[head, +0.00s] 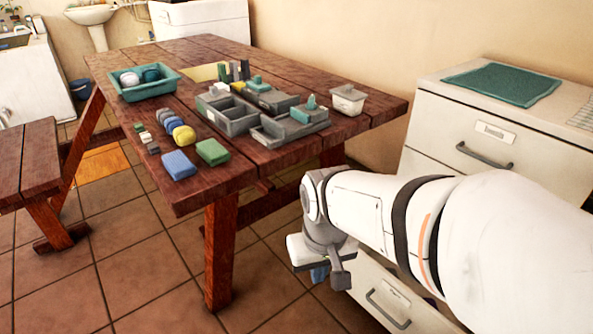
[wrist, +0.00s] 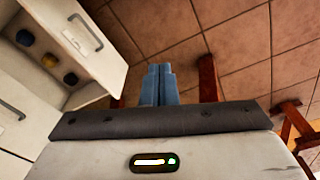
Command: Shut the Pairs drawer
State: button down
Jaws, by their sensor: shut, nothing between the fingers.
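A white drawer stands open at the upper left of the wrist view, its front (wrist: 100,52) carrying a grey handle and a small label too blurred to read. In the head view the open drawer's front (head: 365,288) shows low down, partly behind my arm. My gripper (head: 319,272) is in front of this drawer; its blue fingers (wrist: 159,70) are shut and empty, and appear apart from the front.
The white cabinet (head: 425,128) has a shut upper drawer with a handle (head: 485,156) and a green cloth (head: 502,84) on top. A wooden table (head: 180,98) with trays and small items stands to the left, its leg (head: 222,250) near my gripper. Tiled floor lies below.

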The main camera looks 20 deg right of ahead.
aim_at(365, 258)
jog(key=shift+w, duration=0.15)
jog(key=w+d+f+n+g+h+p, duration=0.1)
jog(key=w+d+f+n+g+h, duration=0.2)
jog(key=w+d+f+n+h, duration=0.35)
jog(key=w+d+f+n+g+h+p, duration=0.1)
jog(key=w+d+f+n+g+h, duration=0.3)
jog(key=f+h, duration=0.4)
jog(key=w+f+n+t+h+p, duration=0.1)
jog(key=w+f+n+t, duration=0.1)
jog(key=f+n+t, duration=0.6)
jog(key=w+f+n+t+h, duration=0.1)
jog(key=w+f+n+t, duration=0.3)
jog(key=f, duration=0.8)
jog(key=shift+t, duration=0.4)
jog(key=b+x, duration=0.1)
jog(key=x, duration=0.3)
jog(key=b+x, duration=0.1)
jog(key=x, duration=0.3)
jog(key=s+b+x, duration=0.1)
jog(key=x, duration=0.2)
jog(key=shift+w+d+r, duration=0.2)
jog(key=shift+d+r, duration=0.05)
jog(key=shift+d, duration=0.35)
jog(key=shift+w+d+r, duration=0.1)
jog(key=shift+w+d, duration=0.1)
jog(key=shift+d, duration=0.25)
